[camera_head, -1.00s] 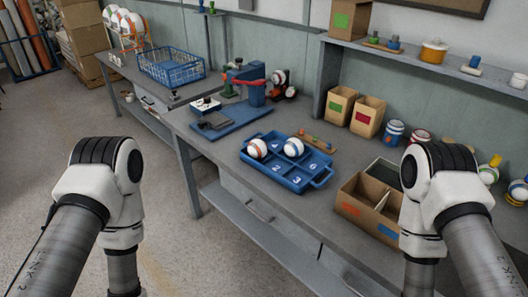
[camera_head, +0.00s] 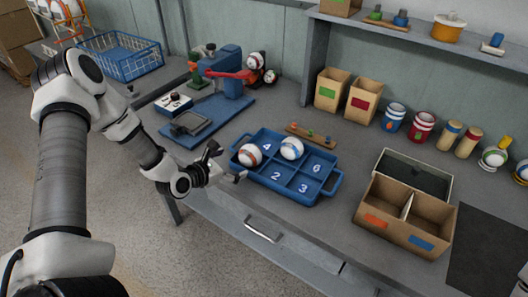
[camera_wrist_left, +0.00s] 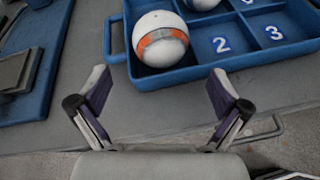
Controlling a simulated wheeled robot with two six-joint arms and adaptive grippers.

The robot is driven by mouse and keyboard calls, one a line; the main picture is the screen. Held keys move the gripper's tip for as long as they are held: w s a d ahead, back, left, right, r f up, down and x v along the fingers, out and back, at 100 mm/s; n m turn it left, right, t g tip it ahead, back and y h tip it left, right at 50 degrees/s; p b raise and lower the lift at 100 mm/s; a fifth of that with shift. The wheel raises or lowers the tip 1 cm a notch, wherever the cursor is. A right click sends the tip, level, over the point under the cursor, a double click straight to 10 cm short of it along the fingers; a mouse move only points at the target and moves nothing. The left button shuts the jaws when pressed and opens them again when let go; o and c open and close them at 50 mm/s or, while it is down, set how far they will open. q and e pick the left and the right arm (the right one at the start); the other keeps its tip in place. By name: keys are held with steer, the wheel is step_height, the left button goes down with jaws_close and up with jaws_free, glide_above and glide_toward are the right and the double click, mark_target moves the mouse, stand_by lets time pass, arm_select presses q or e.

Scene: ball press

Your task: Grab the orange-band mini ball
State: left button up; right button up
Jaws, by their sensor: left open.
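The orange-band mini ball (camera_head: 249,155) is white with an orange and grey band. It sits in the near-left compartment of the blue numbered tray (camera_head: 325,196). It also shows in the left wrist view (camera_wrist_left: 161,40), ahead of the jaws. A second white ball with a blue band (camera_head: 291,148) sits in the tray to its right. My left gripper (camera_head: 228,165) is just left of the tray, close to the orange-band ball. In the left wrist view its two fingers (camera_wrist_left: 160,92) are spread apart with nothing between them. My right gripper is not in view.
A blue press (camera_head: 222,92) stands behind and left of the tray. A cardboard divided box (camera_head: 400,228) stands to the right. A small wooden pegged rack (camera_head: 311,136) lies behind the tray. The bench's front edge runs below the left gripper.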

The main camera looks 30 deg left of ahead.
mark_target(243, 157)
arm_select(q)
steer(key=w, duration=0.1)
steer(key=w+d, duration=0.1)
steer(key=shift+w+d+r, duration=0.1)
steer(key=shift+w+d, duration=0.05)
steer(key=shift+w, duration=0.15)
steer(key=x, duration=0.3)
steer(key=p+x, duration=0.1)
steer(key=shift+w+a+f, duration=0.25)
steer(key=shift+a, duration=0.1)
steer(key=shift+w+d, duration=0.15)
steer(key=shift+w, duration=0.05)
steer(key=shift+f, duration=0.1)
steer(key=c, duration=1)
